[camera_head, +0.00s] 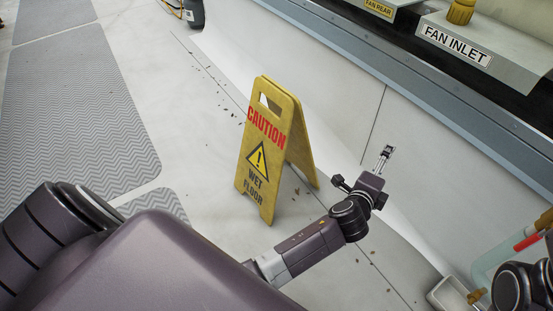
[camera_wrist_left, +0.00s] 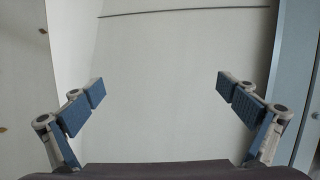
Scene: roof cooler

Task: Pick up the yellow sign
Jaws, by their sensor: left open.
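The yellow wet-floor sign (camera_head: 263,150) stands upright and spread open on the pale floor, in the middle of the head view. It has a hand slot near its top. My left gripper (camera_head: 386,153) is to the right of the sign and apart from it, close to the white wall. In the left wrist view my left gripper (camera_wrist_left: 160,90) has its two blue-padded fingers wide apart with nothing between them. The sign does not show in that view. My right gripper is not seen; only a dark arm part shows at the lower right of the head view.
A white wall (camera_head: 335,95) runs along the right, below a ledge with a FAN INLET box (camera_head: 480,50). A white tray (camera_head: 447,293) and a clear bin with red- and green-topped items stand at the lower right. Grey mats (camera_head: 75,110) lie at the left. Small debris dots the floor.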

